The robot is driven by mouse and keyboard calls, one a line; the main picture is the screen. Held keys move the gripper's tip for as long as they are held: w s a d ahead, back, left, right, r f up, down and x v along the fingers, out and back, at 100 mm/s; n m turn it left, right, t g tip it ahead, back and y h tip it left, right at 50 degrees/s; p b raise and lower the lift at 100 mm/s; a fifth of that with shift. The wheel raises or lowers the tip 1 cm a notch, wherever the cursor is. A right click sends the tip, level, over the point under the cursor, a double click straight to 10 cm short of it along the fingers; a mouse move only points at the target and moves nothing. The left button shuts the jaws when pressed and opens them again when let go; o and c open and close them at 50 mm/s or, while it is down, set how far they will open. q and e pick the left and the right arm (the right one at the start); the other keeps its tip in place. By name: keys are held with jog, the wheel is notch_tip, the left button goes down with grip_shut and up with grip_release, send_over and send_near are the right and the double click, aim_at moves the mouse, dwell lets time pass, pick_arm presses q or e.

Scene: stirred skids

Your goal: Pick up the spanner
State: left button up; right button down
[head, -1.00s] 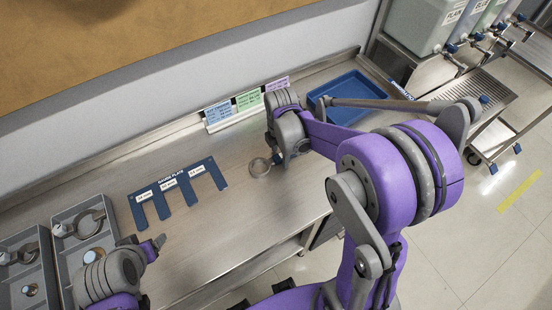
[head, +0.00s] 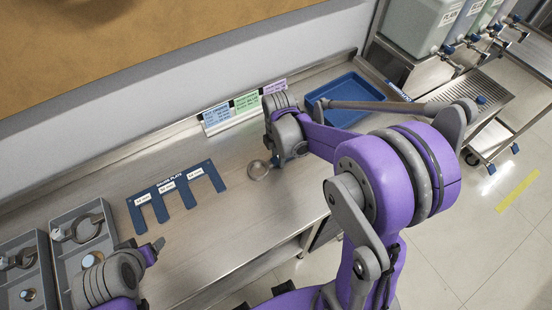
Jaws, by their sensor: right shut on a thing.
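My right gripper (head: 277,160) points down at the worktop, right of the gauge plate. It is shut on what looks like the spanner (head: 258,171). Only a round grey metal end of it shows, just left of the fingers; the rest is hidden behind the gripper. I cannot tell whether it touches the worktop. My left gripper (head: 142,248) is at the lower left, open and empty, beside the grey trays.
A blue gauge plate (head: 178,187) with slots lies mid-worktop. Grey trays (head: 62,262) at the left hold ring-like metal parts. Coloured cards (head: 246,101) stand along the wall. A blue tray (head: 345,88) is behind my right arm. The front middle worktop is clear.

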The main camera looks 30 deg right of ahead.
notch_tip(320, 180, up, 10)
dwell(0.5)
dwell(1.1)
